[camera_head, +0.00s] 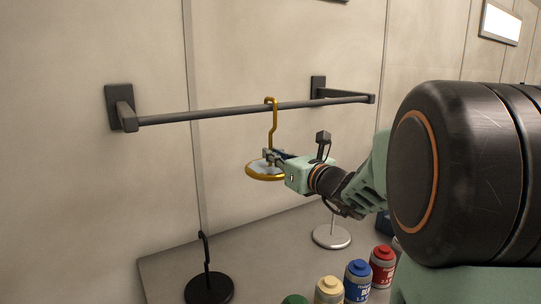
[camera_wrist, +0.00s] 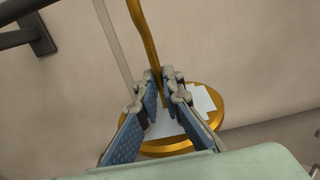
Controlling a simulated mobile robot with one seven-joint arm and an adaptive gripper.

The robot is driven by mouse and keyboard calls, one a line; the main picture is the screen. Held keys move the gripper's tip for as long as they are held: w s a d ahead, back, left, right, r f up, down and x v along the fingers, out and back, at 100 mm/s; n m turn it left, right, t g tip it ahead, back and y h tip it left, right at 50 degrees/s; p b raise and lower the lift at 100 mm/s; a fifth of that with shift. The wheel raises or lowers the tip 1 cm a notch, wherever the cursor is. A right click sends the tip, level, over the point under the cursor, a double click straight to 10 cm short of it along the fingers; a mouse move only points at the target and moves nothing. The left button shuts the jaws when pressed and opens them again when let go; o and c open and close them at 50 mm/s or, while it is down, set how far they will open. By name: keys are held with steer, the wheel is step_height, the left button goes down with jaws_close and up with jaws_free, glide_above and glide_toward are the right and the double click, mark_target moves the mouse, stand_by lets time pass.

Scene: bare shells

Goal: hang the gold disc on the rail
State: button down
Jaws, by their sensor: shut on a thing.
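The gold disc (camera_head: 262,175) is a round base with a gold stem and a hook at its top, seen upright in the head view. My gripper (camera_head: 270,157) is shut on the stem just above the disc. The wrist view shows the fingers (camera_wrist: 165,85) closed around the gold stem, with the gold disc (camera_wrist: 212,100) below them. The dark rail (camera_head: 215,111) runs along the wall between two brackets. The hook's top shows at the rail's height and overlaps it in the head view. I cannot tell whether it touches the rail.
On the surface below stand a black disc with a hook (camera_head: 209,288), a silver disc with a stem (camera_head: 332,236), and several cans, among them a blue one (camera_head: 357,280) and a red one (camera_head: 382,265). The rail is otherwise bare on both sides of the hook.

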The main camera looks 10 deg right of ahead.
steer(key=c, duration=2)
jaws_free()
